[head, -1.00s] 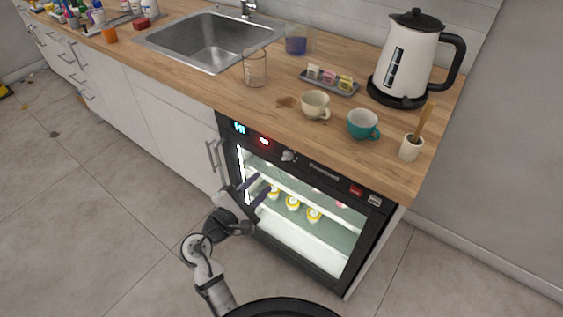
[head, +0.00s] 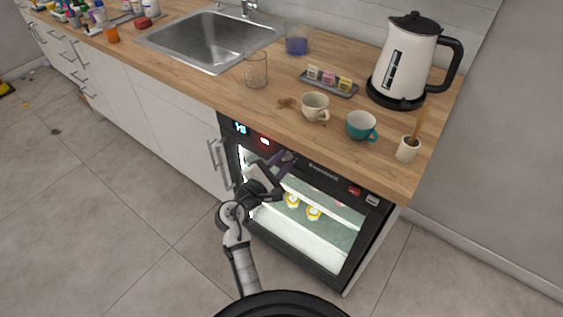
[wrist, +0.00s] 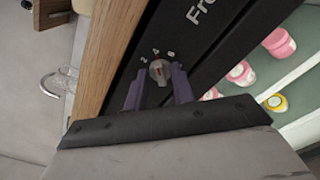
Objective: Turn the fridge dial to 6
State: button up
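The fridge (head: 330,215) has a glass front and a black control panel under the counter. Its dial (wrist: 159,70) is a small pale round knob with a red mark, seen in the wrist view. The numbers 2, 4 and what looks like 6 sit around it. The red mark appears to point near the 4, but it is small. My gripper (wrist: 158,78) has purple fingers, one on each side of the dial, with visible gaps. Contact is not visible. In the head view, my gripper (head: 284,163) is at the panel and covers the dial.
The wooden counter edge (wrist: 100,70) runs beside the panel. Above the fridge stand a cream cup (head: 315,106), a teal cup (head: 361,125), a small white pot (head: 406,150) and a kettle (head: 405,60). A cabinet handle (head: 215,165) projects to the left. The floor in front is clear.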

jog(key=c, duration=0.4)
jog(key=shift+f+m+b, duration=0.2)
jog(key=shift+m+b, duration=3.45)
jog(key=shift+m, duration=0.75)
jog(key=o, duration=0.7)
jog(key=shift+r, duration=0.1)
jog(key=shift+c, duration=0.2)
